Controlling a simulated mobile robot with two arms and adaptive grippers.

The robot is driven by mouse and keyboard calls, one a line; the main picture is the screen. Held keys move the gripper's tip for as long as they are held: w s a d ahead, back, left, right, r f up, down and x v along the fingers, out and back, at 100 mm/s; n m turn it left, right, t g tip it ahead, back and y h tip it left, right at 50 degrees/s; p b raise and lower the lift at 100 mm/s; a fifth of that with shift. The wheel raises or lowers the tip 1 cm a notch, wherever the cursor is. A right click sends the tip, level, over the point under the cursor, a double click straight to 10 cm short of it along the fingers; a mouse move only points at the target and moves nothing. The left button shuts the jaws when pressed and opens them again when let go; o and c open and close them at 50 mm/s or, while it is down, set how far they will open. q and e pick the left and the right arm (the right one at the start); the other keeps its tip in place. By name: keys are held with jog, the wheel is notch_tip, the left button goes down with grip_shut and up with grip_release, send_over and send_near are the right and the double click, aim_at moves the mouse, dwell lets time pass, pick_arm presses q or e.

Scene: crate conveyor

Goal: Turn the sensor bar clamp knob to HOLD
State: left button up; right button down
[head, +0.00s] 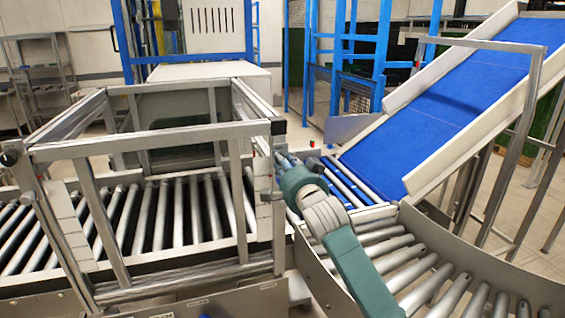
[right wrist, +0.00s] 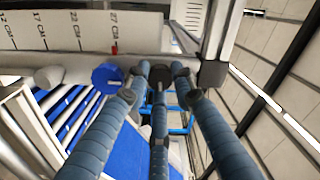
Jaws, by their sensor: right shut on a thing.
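My right arm comes in from the lower right in the head view, and its gripper (head: 283,163) is at the right post of the metal frame over the rollers. In the right wrist view its three blue-grey fingers (right wrist: 160,78) converge and are shut on a small dark part, seemingly the clamp knob, on the grey bar below the scale plate. The fingers hide most of the knob, and I cannot read its setting. The white scale plate (right wrist: 70,30) has centimetre marks and a red mark near 27. My left gripper is not in view.
A blue disc (right wrist: 107,77) sits just left of the fingertips. The metal frame (head: 150,140) spans the roller conveyor (head: 155,215). A blue inclined belt (head: 450,110) rises at the right, and a curved roller section (head: 430,270) lies in front of it.

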jog(key=shift+r+n+p, duration=0.15)
jog(key=shift+n+p, duration=0.8)
jog(key=shift+n, duration=7.55)
jog(key=c, duration=1.5)
grip_release()
jog(key=shift+a, duration=0.1)
jog(key=shift+o, duration=0.2)
jog(key=shift+s, duration=0.1)
jog(key=v, duration=1.2)
